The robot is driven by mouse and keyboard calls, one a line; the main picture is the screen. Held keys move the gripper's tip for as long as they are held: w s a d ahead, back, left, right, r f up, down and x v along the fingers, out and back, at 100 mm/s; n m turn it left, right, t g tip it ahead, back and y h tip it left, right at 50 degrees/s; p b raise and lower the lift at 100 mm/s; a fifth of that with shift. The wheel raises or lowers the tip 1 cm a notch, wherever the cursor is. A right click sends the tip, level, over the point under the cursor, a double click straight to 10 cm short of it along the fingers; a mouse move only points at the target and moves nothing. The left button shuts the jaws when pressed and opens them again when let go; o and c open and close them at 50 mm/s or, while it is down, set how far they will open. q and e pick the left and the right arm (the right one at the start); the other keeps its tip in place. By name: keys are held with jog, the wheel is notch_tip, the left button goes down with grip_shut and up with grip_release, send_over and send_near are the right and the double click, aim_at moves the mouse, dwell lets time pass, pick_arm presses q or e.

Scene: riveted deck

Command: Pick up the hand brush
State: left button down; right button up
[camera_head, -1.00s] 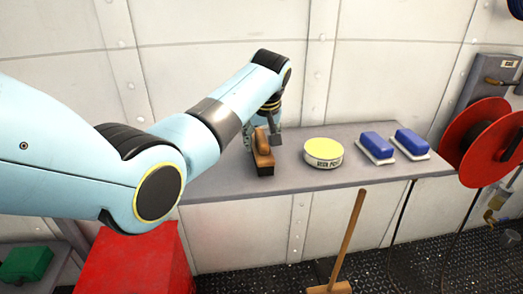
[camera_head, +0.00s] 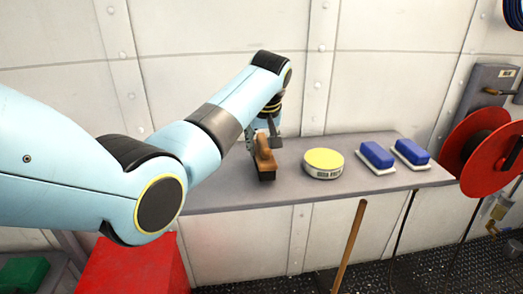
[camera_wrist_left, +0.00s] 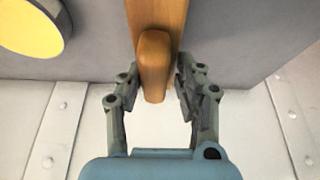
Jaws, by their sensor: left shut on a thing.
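The hand brush (camera_head: 264,159) has a brown wooden body and dark bristles. It is at the left part of the grey shelf in the head view, and its wooden handle (camera_wrist_left: 154,62) shows in the left wrist view. My left gripper (camera_head: 262,137) is shut on the hand brush, with one finger on each side of the wood in the wrist view (camera_wrist_left: 160,80). The head view does not show clearly whether the bristles touch the shelf. My right gripper is not in view.
A round tin with a yellow top (camera_head: 324,161) stands right of the brush on the grey shelf (camera_head: 345,191). Two blue blocks on white bases (camera_head: 378,154) (camera_head: 411,151) lie further right. A red hose reel (camera_head: 480,148) is at the right. A wooden pole (camera_head: 350,243) stands in front.

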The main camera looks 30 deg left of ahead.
pick_arm(q)
jog(key=r, duration=0.2)
jog(key=d+r, duration=0.1)
jog(key=shift+w+d+r, duration=0.1)
jog(key=shift+w+r, duration=0.15)
jog(key=shift+r, duration=0.05)
jog(key=w+d+r+b, duration=0.1)
jog(key=w+d+r, duration=0.3)
jog(key=d, duration=0.5)
notch_tip(320, 180, up, 2)
jog(key=shift+d+r+b, duration=0.1)
jog(key=shift+d+b, duration=0.15)
jog(key=shift+b, duration=0.05)
